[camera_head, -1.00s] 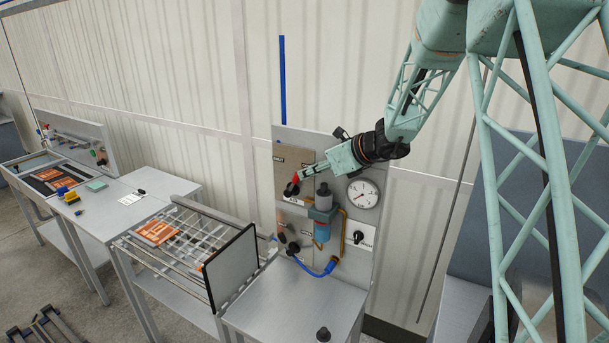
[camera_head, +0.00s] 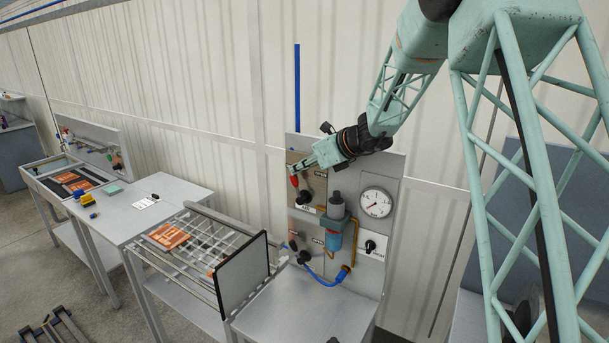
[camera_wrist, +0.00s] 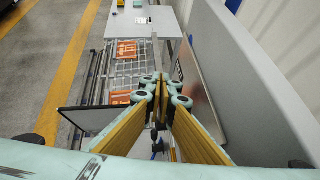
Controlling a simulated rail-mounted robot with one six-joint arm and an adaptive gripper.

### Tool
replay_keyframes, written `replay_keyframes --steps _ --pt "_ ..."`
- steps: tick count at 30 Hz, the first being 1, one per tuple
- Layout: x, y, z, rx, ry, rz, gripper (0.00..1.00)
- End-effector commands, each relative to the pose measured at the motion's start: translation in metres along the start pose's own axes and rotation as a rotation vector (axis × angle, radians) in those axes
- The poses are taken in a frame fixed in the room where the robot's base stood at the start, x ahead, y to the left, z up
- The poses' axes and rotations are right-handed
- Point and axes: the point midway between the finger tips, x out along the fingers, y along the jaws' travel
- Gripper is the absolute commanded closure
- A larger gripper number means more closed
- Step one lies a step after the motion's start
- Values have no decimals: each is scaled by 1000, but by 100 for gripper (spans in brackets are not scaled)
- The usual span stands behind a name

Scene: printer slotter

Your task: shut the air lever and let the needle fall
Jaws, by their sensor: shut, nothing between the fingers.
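The air panel (camera_head: 388,270) stands upright at the back of the bench. Its red-handled lever (camera_head: 294,181) leans up and to the left from a black hub (camera_head: 304,198). My gripper (camera_head: 296,170) is at the top of the red handle; I cannot tell whether they touch. In the wrist view my gripper (camera_wrist: 161,84) is shut, with nothing seen between the fingers. The round white gauge (camera_head: 376,202) is right of the lever. Its needle appears to point to the lower left, but the reading is too small to tell. The lever is not clear in the wrist view.
A filter unit with a blue bowl (camera_head: 334,235) and a blue hose (camera_head: 325,283) sit below and right of the lever. A wire rack (camera_head: 205,245) with orange sheets and a dark-framed screen (camera_head: 243,272) stand to the left. The bench top (camera_head: 300,318) is mostly clear.

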Motion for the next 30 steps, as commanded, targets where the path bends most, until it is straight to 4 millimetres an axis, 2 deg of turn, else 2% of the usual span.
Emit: replay_keyframes --steps 10,30 --pt "19 4 8 0 0 0 100" --pt "20 4 10 0 0 0 100"
